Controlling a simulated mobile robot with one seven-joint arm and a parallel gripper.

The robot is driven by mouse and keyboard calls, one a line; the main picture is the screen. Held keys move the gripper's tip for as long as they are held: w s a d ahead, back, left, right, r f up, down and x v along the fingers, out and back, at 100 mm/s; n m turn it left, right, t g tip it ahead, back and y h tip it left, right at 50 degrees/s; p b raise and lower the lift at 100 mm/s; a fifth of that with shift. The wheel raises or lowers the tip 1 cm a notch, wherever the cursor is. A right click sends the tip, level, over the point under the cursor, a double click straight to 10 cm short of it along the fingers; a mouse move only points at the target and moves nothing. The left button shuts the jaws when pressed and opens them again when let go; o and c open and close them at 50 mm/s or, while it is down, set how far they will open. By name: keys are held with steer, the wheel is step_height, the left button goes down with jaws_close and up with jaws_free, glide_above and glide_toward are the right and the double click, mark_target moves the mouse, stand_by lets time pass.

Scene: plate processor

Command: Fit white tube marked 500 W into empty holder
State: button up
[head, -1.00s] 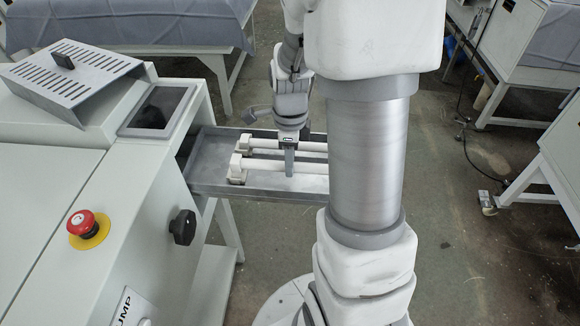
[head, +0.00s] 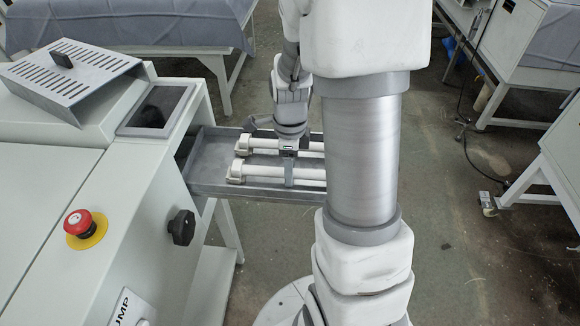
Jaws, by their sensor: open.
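Two white tubes lie side by side across a grey metal tray drawer. The front tube (head: 262,172) has its left end at a pale holder block (head: 236,174). The rear tube (head: 265,145) has its left end at another pale block (head: 243,146). The 500 W marking is too small to read on either. My gripper (head: 289,179) is open, pointing down over the tubes, with a grey finger crossing the front tube. I cannot tell whether it touches. My arm hides the tubes' right ends and any holder there.
The grey tray (head: 212,163) sticks out from the right side of a pale machine (head: 70,210) with a red stop button (head: 79,223) and black knob (head: 182,227). A table with a blue-grey cloth stands behind.

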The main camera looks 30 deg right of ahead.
steer(key=shift+r, duration=0.1)
step_height(320, 180, up, 13)
steer(key=p, duration=0.2)
steer(key=s+a+r+n+t, duration=0.2)
steer(key=s+a+r+n, duration=0.3)
steer(key=n, duration=0.7)
steer(key=s+a+r+n+t, duration=0.3)
steer(key=s+a+r+n, duration=0.2)
steer(key=n, duration=0.7)
steer(key=shift+s+a+r+n+t+p, duration=0.3)
steer(key=shift+s+n+p, duration=0.15)
steer(key=shift+s, duration=0.7)
